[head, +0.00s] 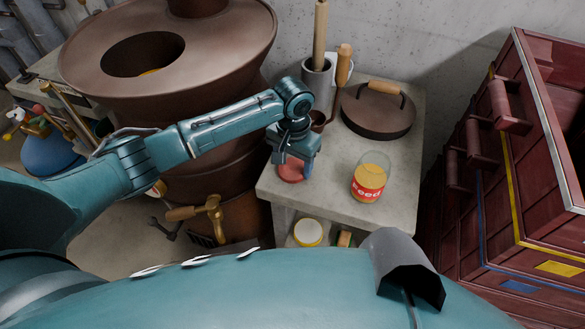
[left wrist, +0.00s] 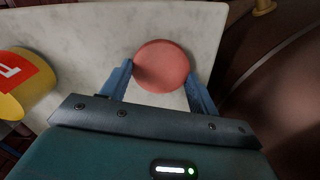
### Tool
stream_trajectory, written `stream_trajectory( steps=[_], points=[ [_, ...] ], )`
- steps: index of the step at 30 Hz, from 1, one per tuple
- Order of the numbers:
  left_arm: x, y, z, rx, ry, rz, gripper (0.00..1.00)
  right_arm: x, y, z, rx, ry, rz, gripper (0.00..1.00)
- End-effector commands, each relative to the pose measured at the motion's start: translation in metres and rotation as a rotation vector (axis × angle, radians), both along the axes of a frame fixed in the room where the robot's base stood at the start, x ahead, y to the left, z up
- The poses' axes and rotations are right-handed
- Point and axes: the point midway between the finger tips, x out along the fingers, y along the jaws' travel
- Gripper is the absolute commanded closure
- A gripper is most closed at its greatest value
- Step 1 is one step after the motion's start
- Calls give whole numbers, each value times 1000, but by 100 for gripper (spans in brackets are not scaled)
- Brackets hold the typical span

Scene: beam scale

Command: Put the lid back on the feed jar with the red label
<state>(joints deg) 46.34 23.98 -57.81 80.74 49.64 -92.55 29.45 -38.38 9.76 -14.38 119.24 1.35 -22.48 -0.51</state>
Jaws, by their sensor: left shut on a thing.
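The feed jar (head: 370,178) is clear glass with yellow contents and a red label. It stands upright and open on the pale stone-topped bench (head: 400,200). At the left edge of the left wrist view the jar (left wrist: 22,82) shows its red label and yellow contents. A round, flat red lid (head: 291,172) is to the left of the jar, near the bench's left front edge. My left gripper (head: 294,165) points down and is shut on the lid, with one blue finger on each side in the left wrist view (left wrist: 158,80). Whether the lid touches the bench is unclear. My right gripper is not in view.
A brown pan lid with a wooden handle (head: 379,112) lies behind the jar. A grey pot with wooden-handled tools (head: 318,78) stands at the back. A yellow-topped jar (head: 308,233) is on a lower shelf. Red drawers (head: 500,180) stand right; a large brown vessel (head: 170,90) stands left.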

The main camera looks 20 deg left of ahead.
Motion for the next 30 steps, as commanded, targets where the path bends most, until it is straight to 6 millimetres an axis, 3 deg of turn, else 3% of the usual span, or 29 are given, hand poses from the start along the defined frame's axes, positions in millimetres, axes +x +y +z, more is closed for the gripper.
stream_trajectory(
  steps=[8, 11, 21, 30],
  points=[
    [0, 0, 3, 0, -1, 0, 61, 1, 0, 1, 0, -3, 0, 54],
    [1, 0, 15, -1, -3, -1, 61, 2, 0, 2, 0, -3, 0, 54],
    [1, 0, 80, -2, -4, -1, 61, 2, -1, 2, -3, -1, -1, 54],
    [0, 0, 101, -1, 0, 0, 61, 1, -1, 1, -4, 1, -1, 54]
  ],
)
